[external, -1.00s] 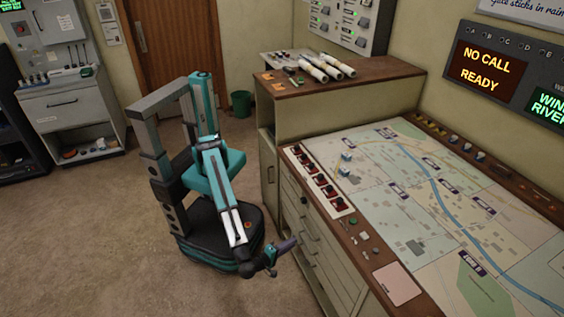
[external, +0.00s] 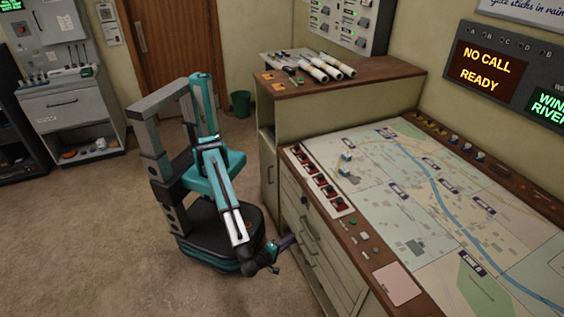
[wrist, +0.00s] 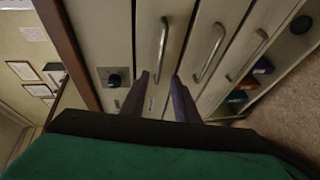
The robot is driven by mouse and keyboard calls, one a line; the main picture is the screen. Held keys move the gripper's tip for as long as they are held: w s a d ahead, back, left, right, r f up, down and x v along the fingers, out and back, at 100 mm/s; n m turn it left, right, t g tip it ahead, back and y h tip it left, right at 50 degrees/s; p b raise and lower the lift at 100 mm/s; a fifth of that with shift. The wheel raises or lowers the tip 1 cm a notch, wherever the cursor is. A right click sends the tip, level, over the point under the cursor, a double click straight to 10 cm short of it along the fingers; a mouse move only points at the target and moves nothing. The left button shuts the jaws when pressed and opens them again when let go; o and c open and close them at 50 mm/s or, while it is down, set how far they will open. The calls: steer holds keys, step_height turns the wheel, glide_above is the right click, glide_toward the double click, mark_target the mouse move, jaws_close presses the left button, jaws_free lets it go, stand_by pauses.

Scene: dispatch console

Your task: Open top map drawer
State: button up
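The top map drawer (wrist: 142,30) is a cream front beside the brown counter edge in the wrist view, where the cabinet appears turned on its side. It looks shut. Its metal bar handle (wrist: 163,45) also shows in the external view (external: 310,229). My gripper (wrist: 161,76) is open, with two dark purple fingers apart. The near end of the handle appears between the fingertips; I cannot tell whether they touch it. In the external view my gripper (external: 287,242) is close to the drawer fronts, its tips hard to make out.
Lower drawers with bar handles (wrist: 209,52) lie beside the top one, then an open shelf with coloured items (wrist: 240,96). A dark round knob (wrist: 114,80) sits on a plate by the counter edge. The map table (external: 450,210) is above; carpet (external: 90,220) is clear to the left.

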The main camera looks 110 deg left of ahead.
steer(key=x, duration=1.1)
jaws_close()
